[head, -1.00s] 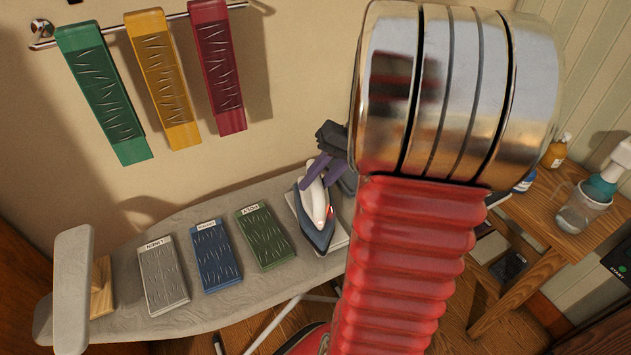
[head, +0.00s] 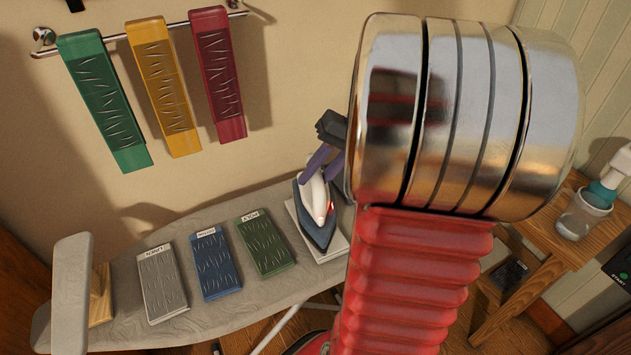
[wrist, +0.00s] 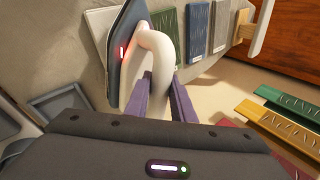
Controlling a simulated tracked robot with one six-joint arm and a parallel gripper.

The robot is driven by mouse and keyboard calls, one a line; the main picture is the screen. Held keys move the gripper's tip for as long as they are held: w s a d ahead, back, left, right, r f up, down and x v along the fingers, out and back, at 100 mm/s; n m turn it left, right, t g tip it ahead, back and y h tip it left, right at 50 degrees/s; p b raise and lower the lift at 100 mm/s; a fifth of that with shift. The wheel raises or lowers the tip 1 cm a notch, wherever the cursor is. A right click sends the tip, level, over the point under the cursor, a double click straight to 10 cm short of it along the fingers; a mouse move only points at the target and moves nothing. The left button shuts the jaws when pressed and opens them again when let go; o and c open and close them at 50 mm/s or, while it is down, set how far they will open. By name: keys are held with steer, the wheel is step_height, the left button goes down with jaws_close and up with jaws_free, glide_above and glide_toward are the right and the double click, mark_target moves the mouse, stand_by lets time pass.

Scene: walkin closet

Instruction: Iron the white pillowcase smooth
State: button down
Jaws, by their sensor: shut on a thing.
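My gripper (head: 320,160) has its purple fingers shut on the white handle of the iron (head: 317,205). The iron is white on top with a dark blue-grey body and a small red light. In the wrist view my gripper (wrist: 160,98) closes around the handle of the iron (wrist: 122,60). A flat whitish slab (head: 334,246) lies under the iron at the right of the board; it may be the white pillowcase, but the iron covers much of it and no label shows. I cannot tell whether the iron's sole touches it.
The ironing board (head: 120,285) also bears grey (head: 162,284), blue (head: 216,263) and green (head: 264,244) labelled, wrinkled cloths left of the iron. Green, yellow and red cloths hang from a wall rail (head: 112,36). A wooden table (head: 560,225) with a spray bottle stands right.

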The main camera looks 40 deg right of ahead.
steer(key=shift+r, duration=0.95)
